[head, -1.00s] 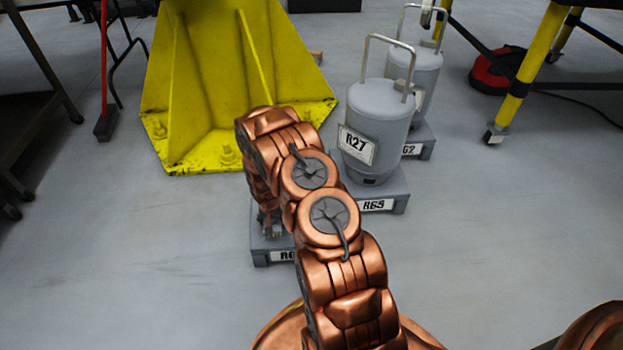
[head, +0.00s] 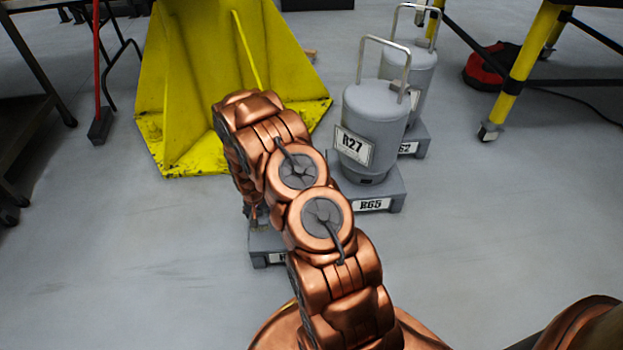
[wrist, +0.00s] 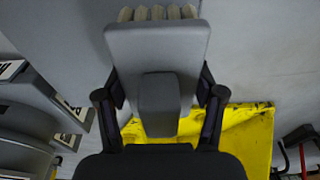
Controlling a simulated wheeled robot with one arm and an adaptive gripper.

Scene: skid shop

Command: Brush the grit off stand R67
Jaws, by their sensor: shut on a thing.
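My gripper (wrist: 160,98) is shut on a brush in the wrist view. The brush (wrist: 158,45) has a flat grey body, a raised grey grip and pale bristles along its top edge. In the head view my arm hides most of the gripper and the brush. A low grey stand (head: 266,242) sits on the floor under my gripper, beside stand R65. My arm covers most of its top and label, so I cannot read its number or see any grit. I cannot tell whether the bristles touch it.
Stand R65 (head: 390,189) carries grey canister R27 (head: 372,112). Another canister (head: 420,68) stands behind it. A yellow steel base (head: 190,100) is behind my arm. A broom (head: 99,126) is at left, a yellow-legged frame (head: 520,80) at right. The front floor is clear.

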